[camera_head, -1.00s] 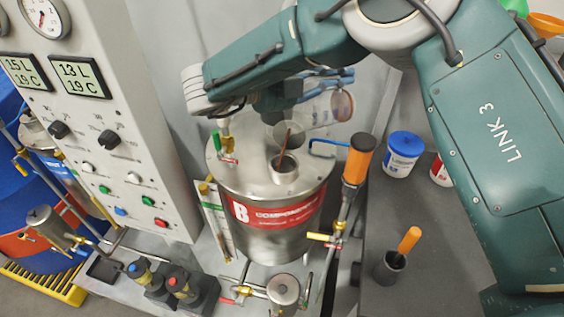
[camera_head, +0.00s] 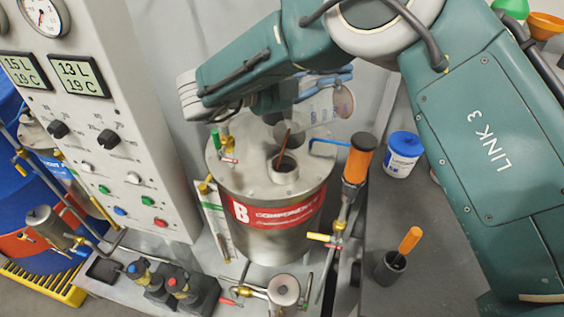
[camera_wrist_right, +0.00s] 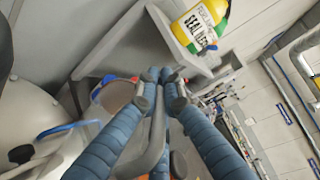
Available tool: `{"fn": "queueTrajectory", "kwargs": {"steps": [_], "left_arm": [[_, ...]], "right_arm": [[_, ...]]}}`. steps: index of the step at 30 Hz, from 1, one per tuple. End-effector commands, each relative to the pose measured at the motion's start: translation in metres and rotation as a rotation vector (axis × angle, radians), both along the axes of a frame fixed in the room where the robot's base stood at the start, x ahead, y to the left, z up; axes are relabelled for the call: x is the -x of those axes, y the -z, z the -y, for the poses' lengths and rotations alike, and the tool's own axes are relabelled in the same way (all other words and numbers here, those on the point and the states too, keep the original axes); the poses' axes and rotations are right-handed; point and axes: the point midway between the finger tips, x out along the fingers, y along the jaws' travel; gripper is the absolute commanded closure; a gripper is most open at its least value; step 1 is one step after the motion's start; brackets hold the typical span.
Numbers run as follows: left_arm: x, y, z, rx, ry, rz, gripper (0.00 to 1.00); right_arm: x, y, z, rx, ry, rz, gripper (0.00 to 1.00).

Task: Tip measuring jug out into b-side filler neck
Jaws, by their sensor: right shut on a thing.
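My right gripper (camera_head: 328,76) is shut on the handle of the clear measuring jug (camera_head: 322,106). The jug is tipped over, its base up at the right and its mouth low at the left. A thin brown stream (camera_head: 286,142) runs from the mouth down into the open filler neck (camera_head: 285,168) on the steel B tank's lid. In the right wrist view the blue fingers (camera_wrist_right: 165,80) close around the grey handle (camera_wrist_right: 157,140). My arm partly hides the mouth. My left gripper is out of view.
The steel tank (camera_head: 262,245) has a red B label and valves around it. A control panel (camera_head: 125,150) stands left. An orange-handled tool (camera_head: 357,160) stands right of the tank. A white-and-blue tub (camera_head: 402,155) and a dark cup (camera_head: 391,266) stand on the dark bench.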

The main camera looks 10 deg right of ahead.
Motion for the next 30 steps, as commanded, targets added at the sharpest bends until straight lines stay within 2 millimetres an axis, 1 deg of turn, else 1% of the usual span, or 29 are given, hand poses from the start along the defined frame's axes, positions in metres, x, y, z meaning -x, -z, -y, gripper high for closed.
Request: {"fn": "queueTrajectory", "kwargs": {"steps": [30], "left_arm": [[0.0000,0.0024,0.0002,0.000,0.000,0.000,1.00]], "right_arm": [[0.0013,-0.0046,-0.0039,0.034,0.001,0.013,1.00]]}}
